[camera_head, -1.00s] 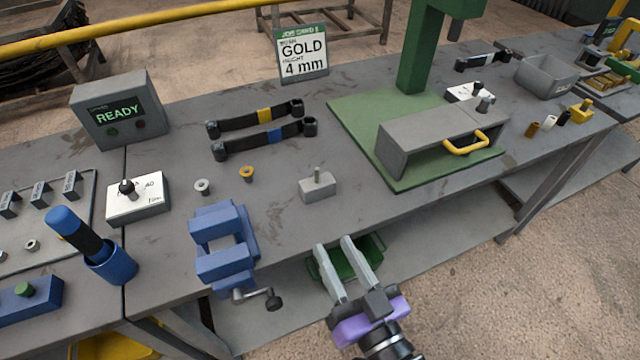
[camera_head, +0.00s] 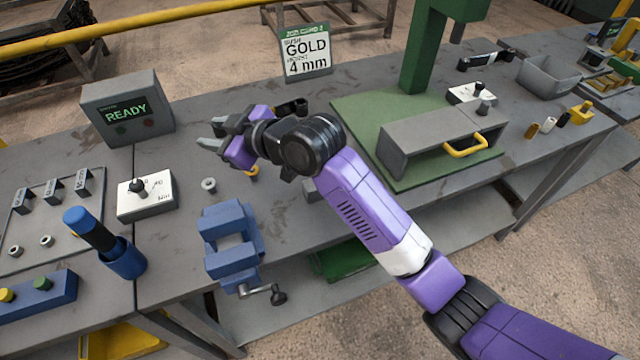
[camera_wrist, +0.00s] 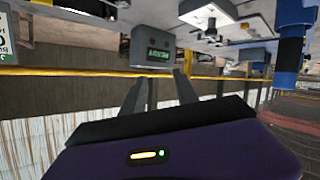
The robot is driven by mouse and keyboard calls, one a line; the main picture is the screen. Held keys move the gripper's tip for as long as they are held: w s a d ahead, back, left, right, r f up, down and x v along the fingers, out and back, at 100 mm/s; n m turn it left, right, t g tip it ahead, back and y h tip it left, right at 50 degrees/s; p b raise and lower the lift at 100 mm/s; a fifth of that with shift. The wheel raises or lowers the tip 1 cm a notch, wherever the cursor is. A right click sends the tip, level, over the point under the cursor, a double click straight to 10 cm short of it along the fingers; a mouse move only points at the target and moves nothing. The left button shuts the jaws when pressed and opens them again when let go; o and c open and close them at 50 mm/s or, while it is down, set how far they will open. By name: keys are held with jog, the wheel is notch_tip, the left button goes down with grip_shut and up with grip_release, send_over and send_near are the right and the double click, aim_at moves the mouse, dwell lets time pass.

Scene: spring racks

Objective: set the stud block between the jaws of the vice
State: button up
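The blue vice (camera_head: 231,240) stands at the bench's front edge in the head view, its jaws apart with nothing between them. The grey stud block (camera_head: 309,190) is on the bench to the right of the vice, mostly hidden behind my arm. My gripper (camera_head: 210,136) is above the bench, behind the vice, pointing left. Its two fingers are apart with nothing between them.
The READY box (camera_head: 127,112) and a white switch box (camera_head: 146,196) stand to the left of my gripper. A grey ring (camera_head: 208,184) lies behind the vice. A green press base (camera_head: 362,112) with a grey guard is at right. A blue cup (camera_head: 127,265) holds a blue-handled tool.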

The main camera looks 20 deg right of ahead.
jog(key=w+d+f+n+g+h, duration=0.1)
jog(key=w+d+n+g+h, duration=0.1)
jog(key=d+n+g, duration=0.1)
jog(key=n+g+h+p, duration=0.1)
jog(key=n+g+h, duration=0.45)
jog(key=g, duration=0.25)
send_over(311, 195)
jog(key=w+d, duration=0.3)
notch_tip(311, 195, down, 4)
jog(key=shift+m+h, duration=0.25)
jog(key=shift+m, duration=0.2)
jog(key=f, duration=0.2)
jog(key=f+p, duration=0.1)
jog(key=f, duration=0.1)
jog(key=s+f, duration=0.1)
jog(key=f, duration=0.1)
jog(key=shift+f+p, duration=0.1)
jog(key=shift+p, duration=0.3)
jog(key=shift+f, duration=0.6)
grip_shut()
jog(key=shift+r, duration=0.1)
